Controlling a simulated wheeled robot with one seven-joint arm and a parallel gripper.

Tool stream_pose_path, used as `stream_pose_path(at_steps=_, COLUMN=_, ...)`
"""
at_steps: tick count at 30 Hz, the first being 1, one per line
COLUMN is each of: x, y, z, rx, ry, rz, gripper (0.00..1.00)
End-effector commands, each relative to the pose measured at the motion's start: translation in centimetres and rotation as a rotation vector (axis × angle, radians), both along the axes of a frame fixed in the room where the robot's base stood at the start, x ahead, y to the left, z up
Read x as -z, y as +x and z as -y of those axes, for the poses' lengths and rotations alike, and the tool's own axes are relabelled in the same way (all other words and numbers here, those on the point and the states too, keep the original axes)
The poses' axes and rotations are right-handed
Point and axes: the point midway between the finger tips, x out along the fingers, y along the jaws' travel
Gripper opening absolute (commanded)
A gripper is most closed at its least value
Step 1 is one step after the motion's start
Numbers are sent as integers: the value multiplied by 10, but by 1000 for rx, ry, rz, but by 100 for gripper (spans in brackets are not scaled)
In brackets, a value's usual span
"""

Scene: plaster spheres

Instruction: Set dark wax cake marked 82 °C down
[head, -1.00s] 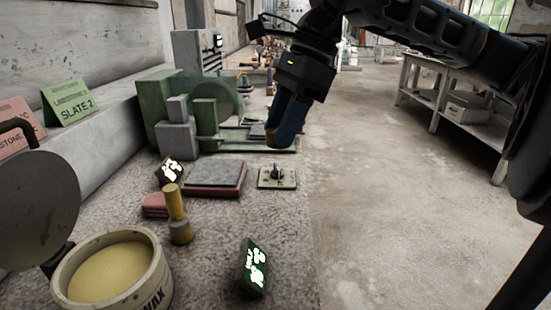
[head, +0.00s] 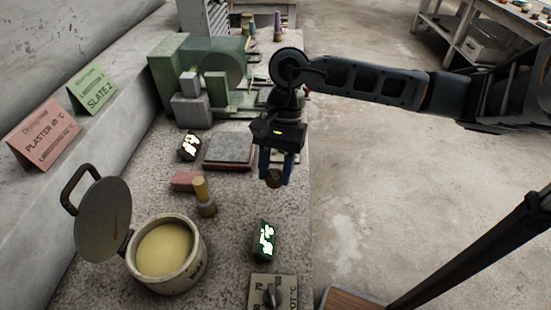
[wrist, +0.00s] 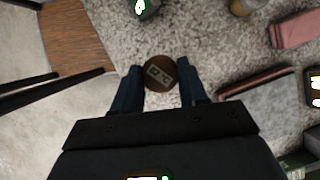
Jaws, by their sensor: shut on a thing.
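My gripper (head: 274,172) is shut on the dark wax cake (head: 273,178), a small brown disc held between its blue fingers. In the wrist view the cake (wrist: 160,73) sits between the two fingertips, with a pale label reading about 82 °C on its face. In the head view my gripper hangs over the right side of the speckled bench (head: 232,270), right of the grey slab. How far the cake is above the bench is hard to tell.
A lidded pot of yellow wax (head: 165,250) stands at the front left. Green machinery (head: 205,75) stands behind.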

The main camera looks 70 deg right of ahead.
Motion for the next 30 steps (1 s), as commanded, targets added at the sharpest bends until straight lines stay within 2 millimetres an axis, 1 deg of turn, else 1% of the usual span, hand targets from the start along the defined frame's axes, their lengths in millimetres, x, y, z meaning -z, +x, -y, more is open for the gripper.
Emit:
stream_pose_path(at_steps=9, x=1, y=0, z=1, rx=2, ry=-1, rz=0, gripper=14)
stream_pose_path(at_steps=16, x=6, y=0, z=1, rx=-1, ry=-5, rz=2, gripper=14)
stream_pose_path(at_steps=30, x=47, y=0, z=1, rx=3, ry=-2, rz=1, gripper=14)
